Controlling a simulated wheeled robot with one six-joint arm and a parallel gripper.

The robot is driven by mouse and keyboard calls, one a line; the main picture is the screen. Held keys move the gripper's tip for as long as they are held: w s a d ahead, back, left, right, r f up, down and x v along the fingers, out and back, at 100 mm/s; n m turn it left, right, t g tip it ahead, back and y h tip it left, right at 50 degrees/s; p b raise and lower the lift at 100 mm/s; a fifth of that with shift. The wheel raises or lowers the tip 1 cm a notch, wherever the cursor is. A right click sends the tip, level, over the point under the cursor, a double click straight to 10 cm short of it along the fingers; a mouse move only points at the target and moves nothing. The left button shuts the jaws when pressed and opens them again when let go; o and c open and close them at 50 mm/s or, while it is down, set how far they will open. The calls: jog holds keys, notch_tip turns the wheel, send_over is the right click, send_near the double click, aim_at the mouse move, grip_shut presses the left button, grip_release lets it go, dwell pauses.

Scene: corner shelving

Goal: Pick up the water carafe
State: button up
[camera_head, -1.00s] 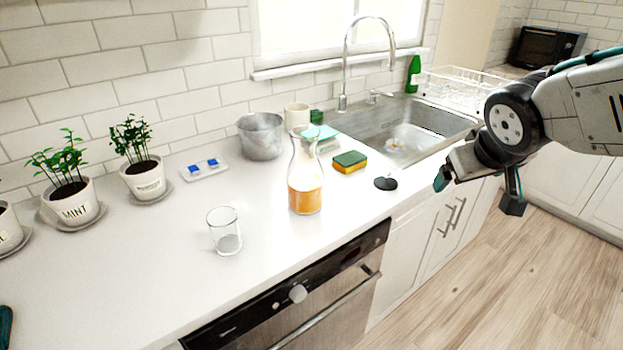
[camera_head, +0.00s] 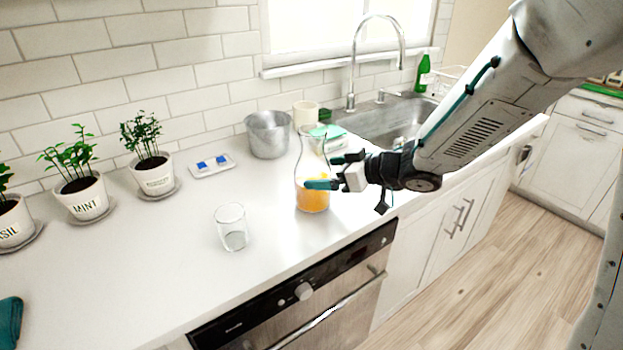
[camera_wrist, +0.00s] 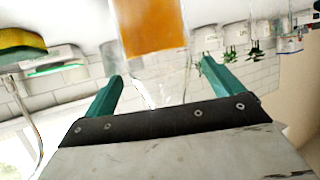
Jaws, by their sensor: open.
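The water carafe (camera_head: 311,200) is clear glass with orange liquid in its lower part. It stands upright on the counter near the front edge. My gripper (camera_head: 333,171) has come in from the right at the carafe's side, with its teal fingers apart. In the wrist view, which is upside down, the carafe (camera_wrist: 152,30) lies between the lines of the two open fingers (camera_wrist: 160,76). I cannot tell whether a finger touches the glass.
An empty drinking glass (camera_head: 232,228) stands left of the carafe. A metal pot (camera_head: 268,136) and a pale mug (camera_head: 305,113) stand behind. A yellow-green sponge (camera_wrist: 22,42) shows in the wrist view. Potted herbs (camera_head: 84,196) line the left wall. The sink (camera_head: 375,124) is behind my arm.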

aim_at(326, 158)
jog(key=x, duration=0.4)
jog(key=shift+w+a+f, duration=0.15)
jog(key=shift+a+f, duration=0.1)
jog(key=shift+a, duration=0.05)
jog(key=shift+r, duration=0.1)
jog(key=c, duration=1.7)
jog(key=shift+c, duration=0.2)
jog(key=shift+r, duration=0.2)
jog(key=shift+r, duration=1.5)
jog(key=shift+d+r, duration=0.15)
jog(key=shift+d, duration=0.2)
jog(key=s+d+r, duration=0.1)
jog(key=d, duration=1.4)
jog(key=shift+s+r, duration=0.15)
jog(key=shift+s, duration=0.2)
